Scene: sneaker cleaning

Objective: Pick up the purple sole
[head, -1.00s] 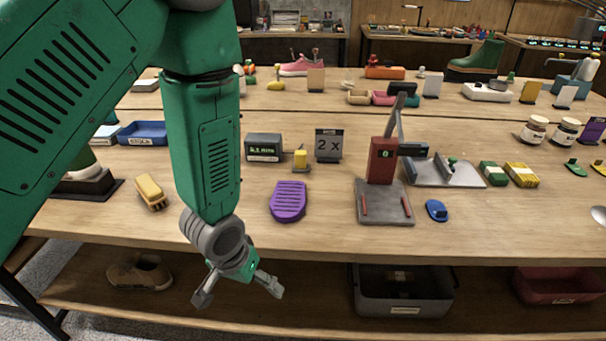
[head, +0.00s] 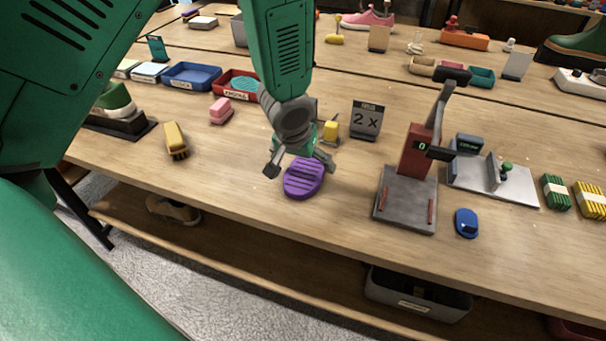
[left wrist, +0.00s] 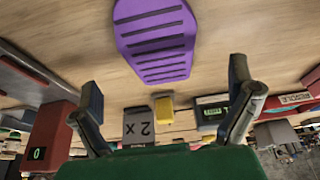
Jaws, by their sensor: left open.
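The purple sole (head: 304,179) lies flat on the wooden table near its front edge, with dark grooves across its top. My left gripper (head: 300,170) is open and empty, with its fingers spread just above and behind the sole in the head view. In the left wrist view the purple sole (left wrist: 155,40) lies beyond the open fingertips of my left gripper (left wrist: 165,78), roughly centred between them. I cannot tell the exact height of the gripper above it. My right gripper is not in view.
A grey and red press (head: 405,195) stands right of the sole, with a blue piece (head: 467,223) beside it. A "2 X" sign (head: 366,121) and a yellow block (head: 331,131) stand behind. A yellow brush (head: 175,141) and pink block (head: 221,111) are to the left.

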